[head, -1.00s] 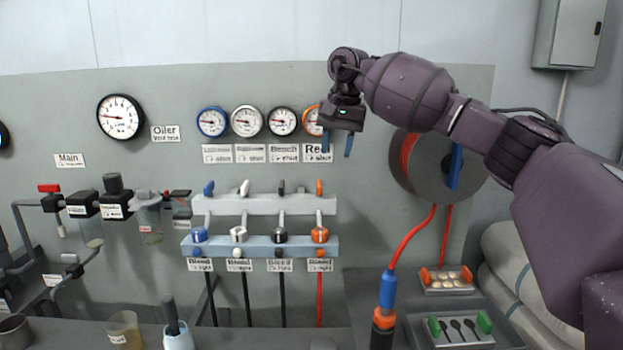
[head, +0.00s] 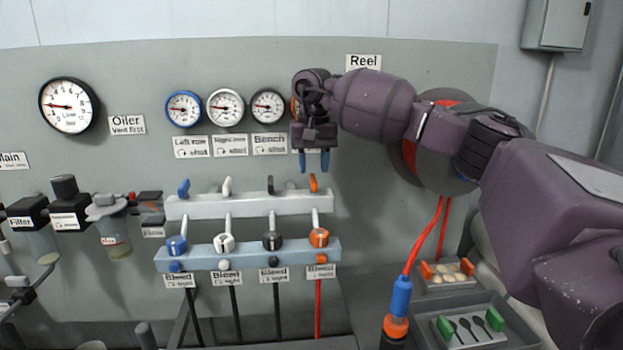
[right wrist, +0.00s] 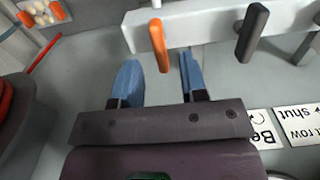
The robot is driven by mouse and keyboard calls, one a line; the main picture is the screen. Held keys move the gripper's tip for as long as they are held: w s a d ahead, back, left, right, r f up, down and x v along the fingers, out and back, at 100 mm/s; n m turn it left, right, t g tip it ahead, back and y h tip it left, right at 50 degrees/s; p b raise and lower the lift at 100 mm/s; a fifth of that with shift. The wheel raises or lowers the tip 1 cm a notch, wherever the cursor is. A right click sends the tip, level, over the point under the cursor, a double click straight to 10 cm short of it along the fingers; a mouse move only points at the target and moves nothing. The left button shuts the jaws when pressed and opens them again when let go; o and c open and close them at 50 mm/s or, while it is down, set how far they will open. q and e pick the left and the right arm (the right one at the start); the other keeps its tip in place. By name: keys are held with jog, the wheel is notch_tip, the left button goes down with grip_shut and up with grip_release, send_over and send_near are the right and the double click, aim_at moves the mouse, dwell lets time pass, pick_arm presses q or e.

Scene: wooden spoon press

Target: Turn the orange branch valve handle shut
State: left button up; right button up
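The orange branch valve handle (head: 313,183) stands up at the right end of the pale upper rail (head: 240,206). My right gripper (head: 314,163) hangs just above it with its blue fingers apart and pointing down. In the right wrist view, the orange handle (right wrist: 158,46) lies in the gap between the two fingertips (right wrist: 159,62) as seen there, with space on both sides. The fingers are not closed on it, and I cannot tell how far it reaches between them. My left gripper is not in view.
A black handle (head: 270,184), a white handle (head: 227,186) and a blue handle (head: 184,188) stand along the same rail. Knobs, including an orange knob (head: 319,237), sit on the lower blue rail (head: 205,258). A hose reel (head: 440,150) is behind my right arm.

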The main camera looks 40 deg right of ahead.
aim_at(313, 178)
jog(key=shift+f, duration=1.65)
jog(key=shift+c, duration=0.3)
grip_shut()
